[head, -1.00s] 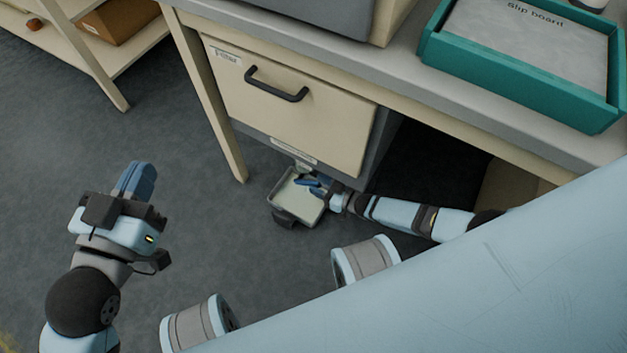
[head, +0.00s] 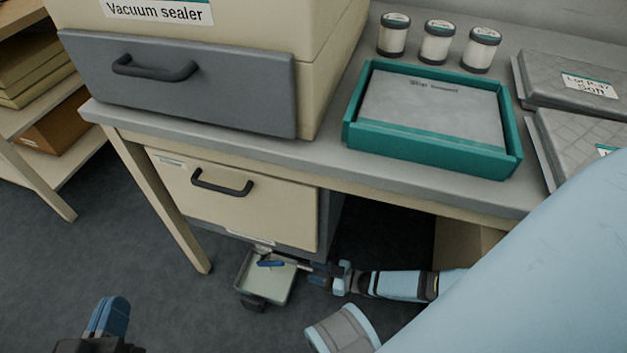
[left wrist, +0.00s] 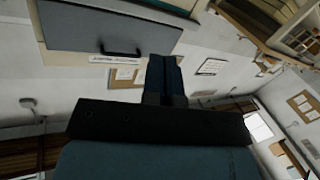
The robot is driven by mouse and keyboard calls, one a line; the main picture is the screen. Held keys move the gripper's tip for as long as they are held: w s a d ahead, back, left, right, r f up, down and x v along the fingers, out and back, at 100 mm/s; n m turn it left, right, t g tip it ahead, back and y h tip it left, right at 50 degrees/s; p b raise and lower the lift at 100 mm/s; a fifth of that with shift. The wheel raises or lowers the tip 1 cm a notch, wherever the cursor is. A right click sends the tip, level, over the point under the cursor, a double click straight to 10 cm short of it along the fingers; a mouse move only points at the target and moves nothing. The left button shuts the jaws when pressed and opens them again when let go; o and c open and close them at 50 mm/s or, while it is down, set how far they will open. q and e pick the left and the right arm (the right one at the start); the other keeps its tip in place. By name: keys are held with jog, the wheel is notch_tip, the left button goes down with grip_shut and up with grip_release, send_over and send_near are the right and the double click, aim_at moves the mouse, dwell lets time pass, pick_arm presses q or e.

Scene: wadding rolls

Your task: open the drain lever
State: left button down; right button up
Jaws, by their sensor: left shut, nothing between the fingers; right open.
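A small blue handle (head: 271,263), which looks like the drain lever, sits low under the beige cabinet, over a pale tray (head: 248,275). Its exact angle is too small to tell. My right gripper (head: 318,275) is open at floor level, just right of the tray and the handle; I cannot tell whether it touches the lever. My left gripper (head: 108,317) is shut and empty at the lower left, well away from the lever. Its closed blue fingers also show in the left wrist view (left wrist: 165,78).
The cabinet drawer (head: 235,195) is closed above the tray, under the bench (head: 270,147). The vacuum sealer (head: 180,85), a teal tray (head: 430,160), several jars and packs stand on the bench. A table leg (head: 160,205) stands left. Open floor lies at the front left.

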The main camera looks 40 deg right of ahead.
aim_at(284, 264)
jog(key=shift+t+y, duration=0.4)
jog(key=shift+t, duration=0.2)
jog(key=b+x, duration=0.2)
jog(key=x, duration=0.1)
jog(key=f+b+x, duration=0.1)
jog(key=b+x, duration=0.1)
jog(key=x, duration=0.2)
jog(key=f+b+x, duration=0.1)
jog(key=b+x, duration=0.1)
jog(key=x, duration=0.2)
pick_arm(q)
jog(key=shift+w+a+m+t+h, duration=0.3)
jog(key=shift+w+a+m+t, duration=0.2)
jog(key=shift+w+m, duration=0.5)
jog(key=shift+w+a+m+t+h, duration=0.35)
jog(key=shift+w+a+m, duration=0.3)
jog(key=shift+m, duration=0.65)
pick_arm(e)
jog(key=shift+w+a+r, duration=0.15)
jog(key=shift+w+a, duration=0.2)
jog(key=shift+w, duration=0.05)
grip_shut()
pick_arm(q)
jog(key=shift+d+r, duration=0.1)
